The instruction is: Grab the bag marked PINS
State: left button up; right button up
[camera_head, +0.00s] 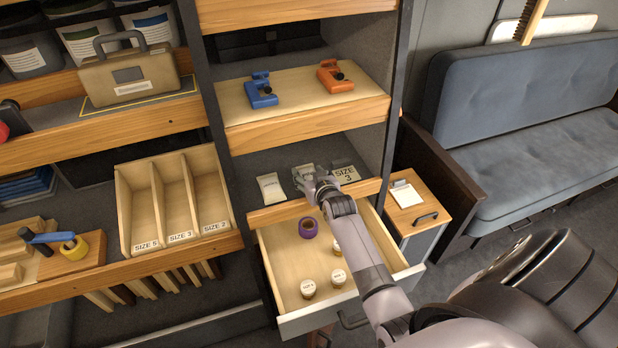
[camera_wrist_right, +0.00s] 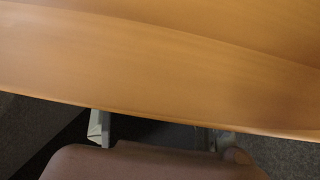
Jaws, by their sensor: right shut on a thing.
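The left bag's label is too small to read. The middle bag's label is partly covered by my right gripper (camera_head: 310,184), so I cannot read it fully. My right gripper reaches over the shelf's front edge and is shut on the middle bag. In the wrist view, the finger parts show only at the bottom, and no bag can be made out. My left gripper is not in view.
Below the shelf, an open drawer (camera_head: 275,265) holds a purple ring (camera_head: 308,228) and several small jars (camera_head: 308,289). My right arm passes over it. A wooden shelf edge (camera_head: 262,217) fronts the bags. Blue (camera_head: 261,92) and orange (camera_head: 334,77) tools sit above. A divided wooden box (camera_head: 124,205) stands left.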

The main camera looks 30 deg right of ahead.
jog(key=c, duration=0.4)
jog(key=shift+o, duration=0.2)
jog(key=shift+r, duration=0.1)
